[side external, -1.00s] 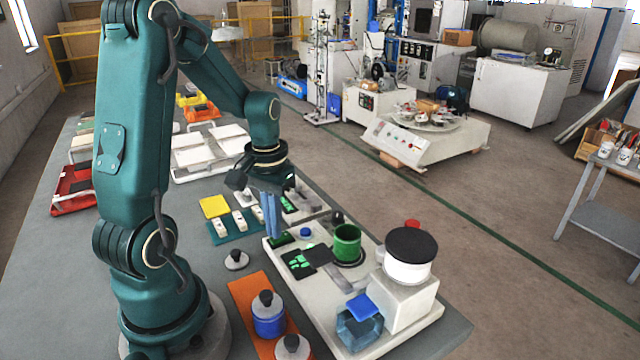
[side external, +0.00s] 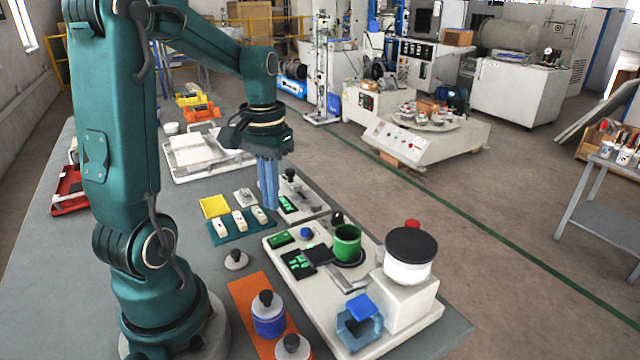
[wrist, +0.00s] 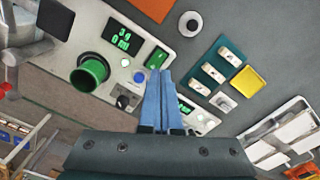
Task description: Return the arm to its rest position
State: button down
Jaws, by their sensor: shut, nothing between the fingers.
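My gripper (side external: 268,207) has two blue fingers, held close together and pointing down, with nothing between them. In the side external view it hangs above the table, just behind the white machine base (side external: 402,341) and to the right of the teal plate with white pieces. In the wrist view the shut fingers (wrist: 160,74) show in the middle, over the edge of the machine base. My arm is raised and bent, reaching out over the table.
On the machine base stand a green cup (side external: 347,243) and a white cylinder with a black lid (side external: 408,262). An orange mat (side external: 246,291) holds weights. A yellow block (side external: 214,206) and the teal plate (side external: 225,236) lie nearby. White trays (side external: 203,153) are farther back.

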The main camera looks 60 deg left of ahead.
jog(key=s+d+r+m+t, duration=0.2)
jog(key=d+m, duration=0.1)
jog(key=d, duration=0.4)
jog(key=s+d+r+m+t, duration=0.2)
jog(key=d+m+t, duration=0.1)
jog(key=d, duration=0.5)
jog(key=shift+s+r+t, duration=0.15)
jog(key=shift+r+t, duration=0.15)
jog(key=shift+r, duration=0.1)
jog(key=shift+a, duration=0.1)
